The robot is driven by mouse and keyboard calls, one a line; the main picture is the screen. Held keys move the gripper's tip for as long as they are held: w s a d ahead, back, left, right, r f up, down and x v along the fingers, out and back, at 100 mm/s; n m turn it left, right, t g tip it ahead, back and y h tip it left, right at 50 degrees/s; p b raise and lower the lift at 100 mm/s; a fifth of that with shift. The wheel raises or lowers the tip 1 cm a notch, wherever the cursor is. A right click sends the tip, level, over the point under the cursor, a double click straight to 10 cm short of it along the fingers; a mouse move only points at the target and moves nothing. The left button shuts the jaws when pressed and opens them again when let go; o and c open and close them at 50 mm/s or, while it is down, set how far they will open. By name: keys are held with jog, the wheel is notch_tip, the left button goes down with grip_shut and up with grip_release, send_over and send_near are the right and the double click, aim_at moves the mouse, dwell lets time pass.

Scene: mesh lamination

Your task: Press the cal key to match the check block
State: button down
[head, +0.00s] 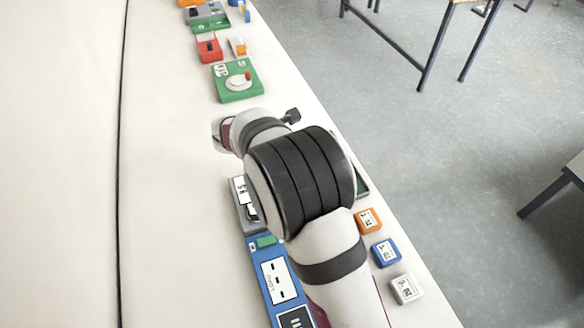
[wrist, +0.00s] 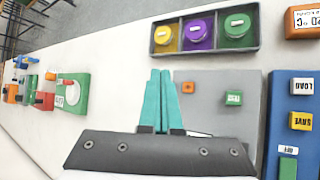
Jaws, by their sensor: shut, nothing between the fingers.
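My gripper (wrist: 160,101) shows in the wrist view with its two teal fingers together and nothing between them. The fingertips are over the far left part of a grey panel (wrist: 210,122); I cannot tell the height. The panel carries a small orange key (wrist: 188,87), just right of the fingertips, and a green labelled key (wrist: 233,97) further right. I cannot read which is the cal key. An orange block (wrist: 303,20) with a printed reading lies at the upper right; I cannot tell whether it is the check block. In the head view my arm hides the fingers.
A dark tray (wrist: 258,39) with yellow, purple and green round pieces lies beyond the grey panel. Orange (head: 368,220), blue (head: 386,252) and white (head: 405,288) labelled blocks line the table's right edge.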

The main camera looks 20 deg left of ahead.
jog(key=shift+f, duration=4.4)
jog(key=shift+f, duration=0.4)
jog(key=shift+f, duration=0.45)
jog(key=shift+r, duration=0.85)
notch_tip(320, 180, up, 5)
jog(key=shift+r, duration=0.1)
